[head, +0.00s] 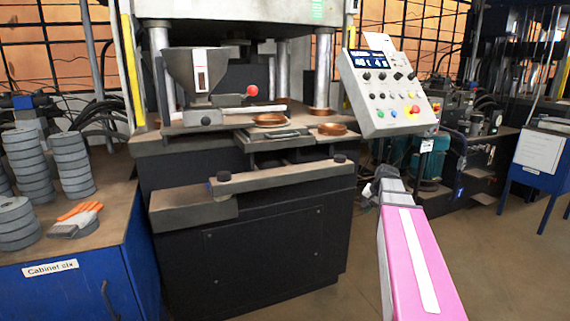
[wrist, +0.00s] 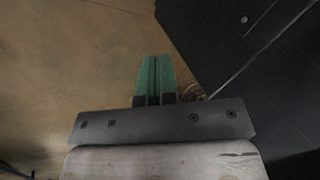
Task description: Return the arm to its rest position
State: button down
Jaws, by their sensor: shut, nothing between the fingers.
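My arm shows at the lower right of the head view as a pink link with a white stripe, reaching toward the front right of the dark press machine (head: 270,250). My gripper's end is hard to make out in the head view, at the far end of the pink link. In the wrist view my gripper (wrist: 155,75) has green fingers pressed together with nothing between them. It points down over the bare brown floor (wrist: 60,60), beside the dark machine panel (wrist: 245,50).
A blue cabinet (head: 90,285) labelled "Cabinet six" stands at left, with stacks of grey discs (head: 72,165) and orange-and-grey gloves (head: 78,218) on top. A control panel (head: 390,95) juts out above my arm. A blue stand (head: 535,165) is at far right. Floor right of my arm is clear.

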jog(key=s+a+f+n+g+h, duration=0.1)
jog(key=s+a+f+n, duration=0.2)
jog(key=s+a+f, duration=0.4)
jog(key=s+a+f+n+g+h, duration=0.1)
jog(key=s+a+f+n+g, duration=0.1)
jog(key=s+a+f, duration=0.5)
jog(key=s+f+n, duration=0.1)
jog(key=s+f, duration=0.3)
jog(key=s, duration=0.1)
jog(key=shift+a+f, duration=0.2)
jog(key=shift+f, duration=0.1)
jog(key=shift+s, duration=0.1)
dwell(0.4)
